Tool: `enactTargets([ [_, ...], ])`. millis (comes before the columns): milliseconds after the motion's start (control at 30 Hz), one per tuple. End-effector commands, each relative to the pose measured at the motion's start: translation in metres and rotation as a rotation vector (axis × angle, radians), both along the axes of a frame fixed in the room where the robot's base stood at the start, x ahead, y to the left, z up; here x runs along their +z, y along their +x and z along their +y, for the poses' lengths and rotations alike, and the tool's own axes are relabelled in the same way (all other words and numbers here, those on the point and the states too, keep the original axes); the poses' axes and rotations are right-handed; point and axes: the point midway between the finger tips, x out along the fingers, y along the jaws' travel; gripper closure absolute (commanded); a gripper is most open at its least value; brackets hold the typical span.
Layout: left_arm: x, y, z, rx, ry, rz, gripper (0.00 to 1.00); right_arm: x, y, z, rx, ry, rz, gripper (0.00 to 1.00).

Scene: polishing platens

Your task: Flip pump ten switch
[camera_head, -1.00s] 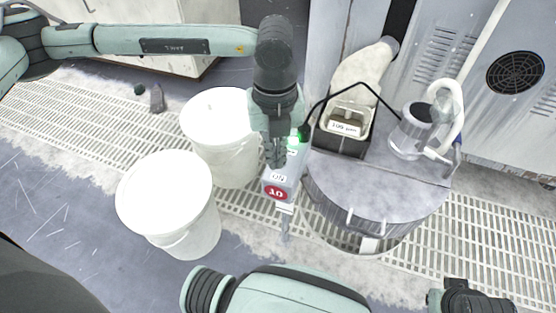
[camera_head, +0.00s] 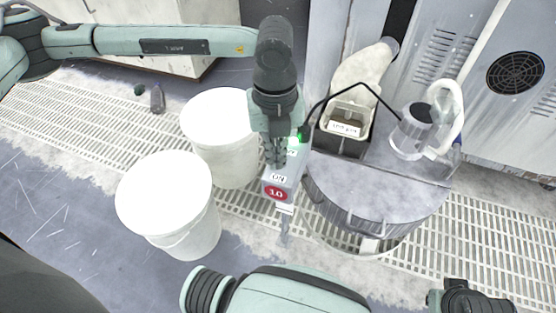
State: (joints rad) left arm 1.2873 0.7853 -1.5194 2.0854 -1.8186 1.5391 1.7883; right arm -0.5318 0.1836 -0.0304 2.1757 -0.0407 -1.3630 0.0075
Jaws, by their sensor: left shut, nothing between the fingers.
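The pump ten switch box (camera_head: 276,185) is a grey box on a post, with a red round "10" label and a white label above it. A small green light (camera_head: 301,135) glows at its far end. My left gripper (camera_head: 276,160) points down over the box, with its fingers shut and empty. The fingertips are at or just above the box top; whether they touch it I cannot tell. The switch itself is hidden under the gripper. My right arm crosses the bottom of the view, and its gripper cannot be made out.
Two white lidded buckets (camera_head: 166,196) (camera_head: 214,117) stand close to the left of the box. A round metal tank (camera_head: 376,200) with a pump (camera_head: 414,130) stands on the right. A black cable arcs from the box over a labelled container (camera_head: 345,122). Floor grating runs across.

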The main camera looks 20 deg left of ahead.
Motion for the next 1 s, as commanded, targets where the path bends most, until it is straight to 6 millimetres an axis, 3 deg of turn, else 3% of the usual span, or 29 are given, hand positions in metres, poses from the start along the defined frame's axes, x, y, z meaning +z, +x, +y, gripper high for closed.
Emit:
enactTargets([
  [700,-0.01,0.0,0.0,0.0,0.001,0.0,1.0,-0.009,0.0,0.0,0.0,0.0,0.0,1.0],
  [1000,0.001,0.0,0.001,0.001,0.002,0.001,1.0,-0.002,0.0,0.0,0.0,0.0,-0.001,1.0],
])
